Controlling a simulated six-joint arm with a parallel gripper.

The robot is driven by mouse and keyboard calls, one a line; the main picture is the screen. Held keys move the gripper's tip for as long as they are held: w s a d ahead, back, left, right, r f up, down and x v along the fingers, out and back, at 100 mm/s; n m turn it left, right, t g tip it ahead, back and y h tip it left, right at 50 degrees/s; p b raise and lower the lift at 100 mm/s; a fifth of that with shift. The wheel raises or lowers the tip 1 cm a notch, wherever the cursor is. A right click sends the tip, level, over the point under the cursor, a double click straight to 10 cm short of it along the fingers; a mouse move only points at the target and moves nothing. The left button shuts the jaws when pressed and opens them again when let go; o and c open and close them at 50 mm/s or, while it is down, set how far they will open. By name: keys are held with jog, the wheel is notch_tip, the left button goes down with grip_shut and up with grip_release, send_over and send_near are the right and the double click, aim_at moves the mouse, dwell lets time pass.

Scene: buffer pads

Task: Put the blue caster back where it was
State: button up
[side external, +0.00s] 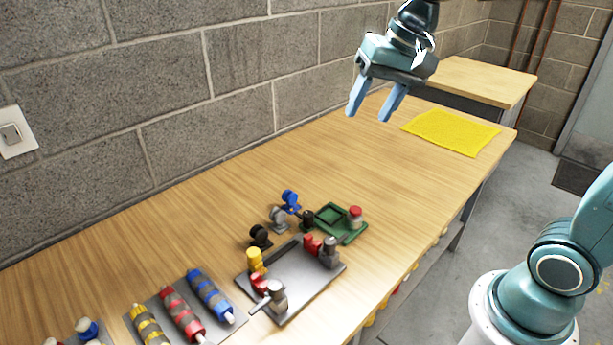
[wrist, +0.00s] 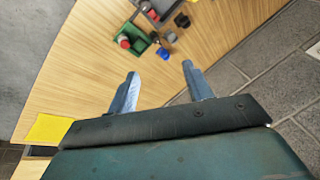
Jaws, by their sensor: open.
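The blue caster (side external: 290,201) stands on the wooden bench behind the green tray. It also shows in the wrist view (wrist: 171,37). A grey caster (side external: 279,219) and a black caster (side external: 260,236) stand in a row with it, nearer the front left. My gripper (side external: 369,112) is open and empty, high above the bench to the right of the casters.
A green tray (side external: 323,224) with a red-topped part sits beside the casters. A grey fixture plate (side external: 303,286) holds several clamps. Striped rollers (side external: 182,314) lie at front left. A yellow cloth (side external: 452,132) lies at the far right. Bare wood lies between cloth and tray.

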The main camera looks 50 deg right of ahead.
jog(key=s+f+n+t, duration=0.1)
jog(key=s+n, duration=0.2)
jog(key=s, duration=0.5)
jog(key=s+d+f+n+h, duration=0.1)
jog(key=s+f+n, duration=0.1)
jog(key=s, duration=0.6)
jog(key=shift+s+d+f+n+t, duration=0.15)
jog(key=shift+d+f+n+t, duration=0.1)
jog(key=shift+n+t, duration=0.2)
